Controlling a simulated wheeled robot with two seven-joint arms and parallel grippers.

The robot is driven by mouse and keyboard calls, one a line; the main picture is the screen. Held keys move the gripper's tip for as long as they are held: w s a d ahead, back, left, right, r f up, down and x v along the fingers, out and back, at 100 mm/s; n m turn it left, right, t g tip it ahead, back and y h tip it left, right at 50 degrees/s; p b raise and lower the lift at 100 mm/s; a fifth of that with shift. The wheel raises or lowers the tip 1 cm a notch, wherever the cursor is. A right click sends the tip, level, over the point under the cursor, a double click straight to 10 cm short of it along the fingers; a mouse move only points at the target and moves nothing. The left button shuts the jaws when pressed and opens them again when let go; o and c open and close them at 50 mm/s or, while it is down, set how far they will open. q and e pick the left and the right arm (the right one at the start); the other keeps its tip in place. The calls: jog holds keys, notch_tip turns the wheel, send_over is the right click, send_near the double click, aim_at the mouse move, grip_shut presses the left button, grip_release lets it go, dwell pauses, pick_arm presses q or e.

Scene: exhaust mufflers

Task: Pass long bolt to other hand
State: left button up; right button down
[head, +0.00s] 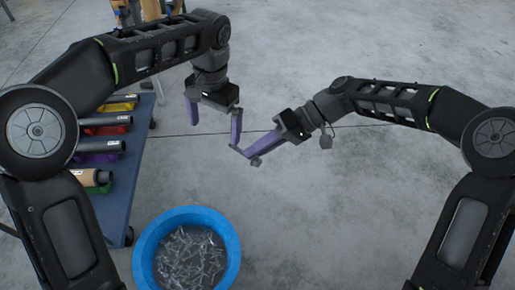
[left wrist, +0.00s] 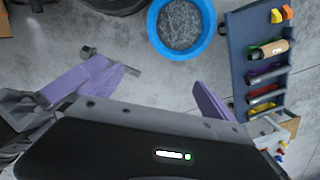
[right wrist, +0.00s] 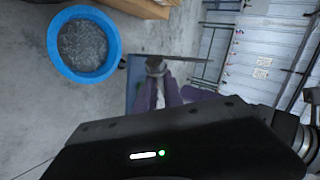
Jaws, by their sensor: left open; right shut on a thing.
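The long bolt (head: 240,152) is a thin grey rod in the head view, held at the tips of my right gripper (head: 248,154), which is shut on it. In the left wrist view a grey bolt end (left wrist: 131,70) sticks out past the purple fingers. In the right wrist view a grey round end (right wrist: 155,66) shows at the fingertips. My left gripper (head: 214,128) is open, pointing down, with its fingers wide apart. Its right finger is close to the bolt; I cannot tell whether they touch. The middle of the bolt is hidden by the fingers.
A blue tub (head: 226,236) full of metal bolts stands on the floor in front. A blue table (head: 144,165) with mufflers in coloured holders is at the left, near my left arm. The grey floor at the right is clear.

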pick_arm(q)
jog(key=w+a+f+n, duration=0.2)
jog(key=a+f, duration=0.5)
jog(key=s+d+f+n+h, duration=0.1)
jog(key=s+d+f, duration=0.1)
jog(key=f, duration=0.5)
jog(key=s+d+f+h, duration=0.1)
jog(key=s+d+f, duration=0.1)
jog(key=f, duration=0.5)
jog(key=s+d+f+n+h, duration=0.1)
jog(key=s+d+f, duration=0.3)
jog(key=s+f, duration=0.4)
jog(key=s+d+f+n+t+h, duration=0.1)
jog(key=s+d+f+n+h, duration=0.1)
jog(key=s+f, duration=0.6)
jog(key=s+d+n, duration=0.1)
jog(key=s+d, duration=0.1)
jog(key=s, duration=0.3)
jog(key=shift+s, duration=0.35)
